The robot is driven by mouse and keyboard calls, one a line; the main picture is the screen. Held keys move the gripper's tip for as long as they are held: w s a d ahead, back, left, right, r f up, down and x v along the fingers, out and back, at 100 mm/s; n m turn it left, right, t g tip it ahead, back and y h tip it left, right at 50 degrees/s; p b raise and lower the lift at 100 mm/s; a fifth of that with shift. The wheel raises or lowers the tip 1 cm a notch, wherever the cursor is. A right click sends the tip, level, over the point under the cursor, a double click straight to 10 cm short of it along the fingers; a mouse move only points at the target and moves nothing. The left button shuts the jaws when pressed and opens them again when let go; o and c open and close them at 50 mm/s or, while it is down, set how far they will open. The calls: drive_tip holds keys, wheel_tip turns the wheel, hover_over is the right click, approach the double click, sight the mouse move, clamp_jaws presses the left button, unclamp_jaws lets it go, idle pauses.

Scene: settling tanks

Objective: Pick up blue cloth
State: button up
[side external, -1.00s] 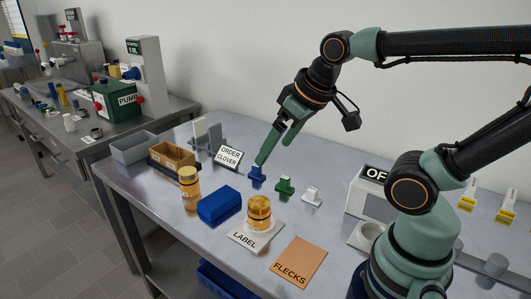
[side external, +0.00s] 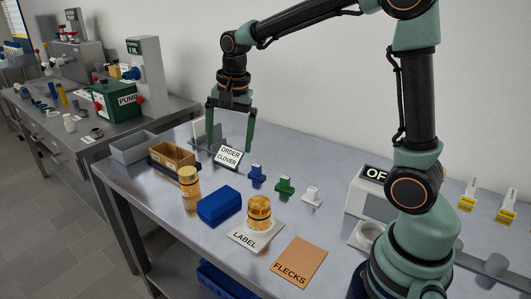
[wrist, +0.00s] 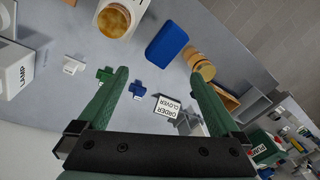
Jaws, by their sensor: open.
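The blue cloth (side external: 219,205) looks like a thick, folded blue block and lies flat on the grey table, between an amber jar and a honey-coloured jar on the label card. In the wrist view the cloth (wrist: 166,43) shows whole at the top centre, beyond the fingertips. My gripper (side external: 230,147) points down, open and empty, above the back of the table near the white ORDER CLOVER sign. In the wrist view my gripper (wrist: 158,75) has its green fingers wide apart, with the cloth ahead and apart from them.
The amber jar (side external: 189,188) stands just left of the cloth, and the honey jar (side external: 259,212) to its right. The ORDER CLOVER sign (side external: 228,157) and a small blue piece (side external: 256,174) stand behind it. A brown tray (side external: 172,156) is at the left.

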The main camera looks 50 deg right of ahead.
drive_tip(key=w+f+m+g, duration=0.2)
drive_tip(key=w+f+m, duration=0.45)
drive_tip(key=f, duration=0.25)
hover_over(219, 197)
drive_tip(key=f, duration=0.7)
drive_tip(key=shift+s+d, duration=0.1)
drive_tip(key=shift+s, duration=0.15)
drive_tip(key=shift+w+f, duration=0.2)
drive_tip(key=shift+f, duration=2.3)
drive_tip(key=shift+a, duration=0.2)
drive_tip(key=c, duration=1.1)
drive_tip(key=shift+c, duration=0.2)
wheel_tip(219, 197, up, 20)
